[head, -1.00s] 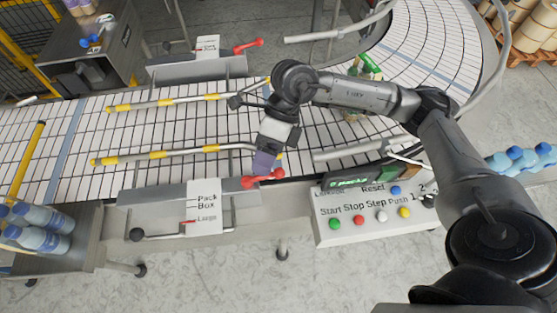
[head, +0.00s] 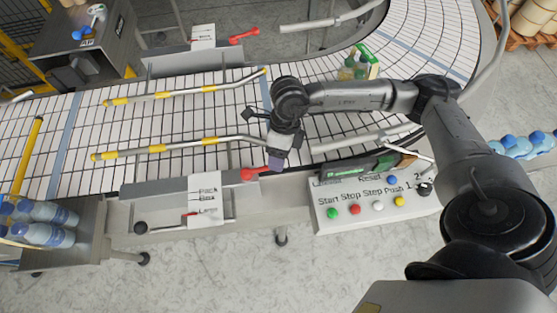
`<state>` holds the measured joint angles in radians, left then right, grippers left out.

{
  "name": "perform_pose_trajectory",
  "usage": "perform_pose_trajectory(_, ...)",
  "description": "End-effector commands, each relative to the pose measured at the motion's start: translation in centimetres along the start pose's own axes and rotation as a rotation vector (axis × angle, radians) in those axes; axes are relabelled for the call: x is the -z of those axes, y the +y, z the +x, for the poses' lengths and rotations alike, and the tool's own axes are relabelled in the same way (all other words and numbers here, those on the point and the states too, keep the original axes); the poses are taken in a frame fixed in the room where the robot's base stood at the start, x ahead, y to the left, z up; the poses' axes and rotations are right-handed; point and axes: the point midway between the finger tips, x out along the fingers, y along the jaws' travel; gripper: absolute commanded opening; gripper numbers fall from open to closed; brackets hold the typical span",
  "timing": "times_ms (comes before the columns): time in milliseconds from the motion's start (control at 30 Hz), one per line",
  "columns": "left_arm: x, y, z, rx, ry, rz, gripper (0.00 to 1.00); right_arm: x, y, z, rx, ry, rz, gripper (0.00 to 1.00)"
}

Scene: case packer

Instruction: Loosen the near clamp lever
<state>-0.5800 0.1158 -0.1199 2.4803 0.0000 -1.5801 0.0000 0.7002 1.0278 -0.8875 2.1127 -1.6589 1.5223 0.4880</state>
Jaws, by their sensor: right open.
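The near clamp lever (head: 250,174) is red and sits at the right end of the near grey guide bracket, at the belt's near edge. It points to the right with a slight upward slant. My right gripper (head: 274,163) reaches down just above the lever's right end, its jaws open. The fingertips overlap the lever's end in the head view, and I cannot tell whether they touch it. A second red lever (head: 244,36) is on the far bracket. My left gripper is out of view.
Yellow-and-grey guide rails (head: 185,146) run over the white belt (head: 190,120). A button panel (head: 370,208) stands right of the lever. More bottles (head: 38,222) stand at left. The floor in front is clear.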

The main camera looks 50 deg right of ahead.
Motion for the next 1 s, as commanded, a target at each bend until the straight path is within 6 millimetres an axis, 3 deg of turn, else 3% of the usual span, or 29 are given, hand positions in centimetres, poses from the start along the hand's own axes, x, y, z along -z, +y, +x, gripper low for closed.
perform_pose_trajectory(300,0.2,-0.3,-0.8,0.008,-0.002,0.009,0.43,0.0,0.1,3.1,-0.001,0.001,0.0,0.57)
perform_pose_trajectory(700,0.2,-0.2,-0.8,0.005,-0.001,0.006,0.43,0.0,0.0,3.6,0.0,0.0,-0.001,0.57)
perform_pose_trajectory(1000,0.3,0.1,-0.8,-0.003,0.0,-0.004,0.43,0.0,0.0,3.5,0.0,-0.001,-0.001,0.31)
